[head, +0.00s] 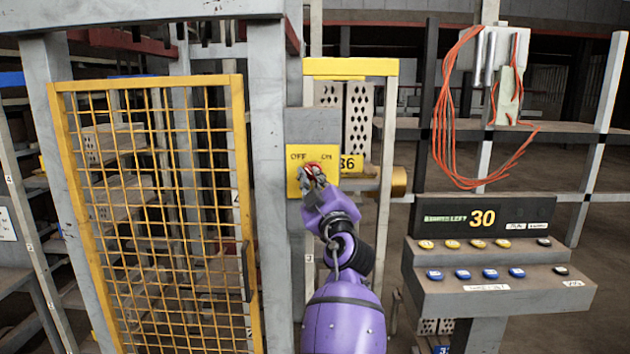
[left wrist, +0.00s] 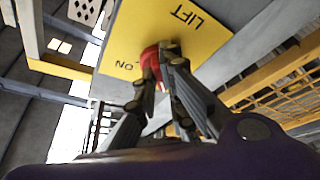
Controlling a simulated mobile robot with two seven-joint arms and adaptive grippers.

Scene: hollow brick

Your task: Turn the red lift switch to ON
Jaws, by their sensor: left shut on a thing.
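The red lift switch (head: 313,168) sits on a yellow plate (head: 296,186) marked OFF at left and ON at right, on a grey post. My left gripper (head: 312,177) reaches up to the plate and is shut on the switch, covering most of it. In the left wrist view the red switch (left wrist: 149,62) shows between the fingers (left wrist: 160,75), beside the word ON. The yellow plate (left wrist: 185,30) there reads LIFT. The fingers hide which way the switch points. My right gripper is not in view.
A yellow mesh gate (head: 243,180) stands left of the post. A control console (head: 500,262) with several yellow and blue buttons and a display (head: 482,217) showing 30 stands at right. Orange cables (head: 443,110) hang behind it. A yellow-topped frame (head: 350,67) holds hollow bricks (head: 357,120).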

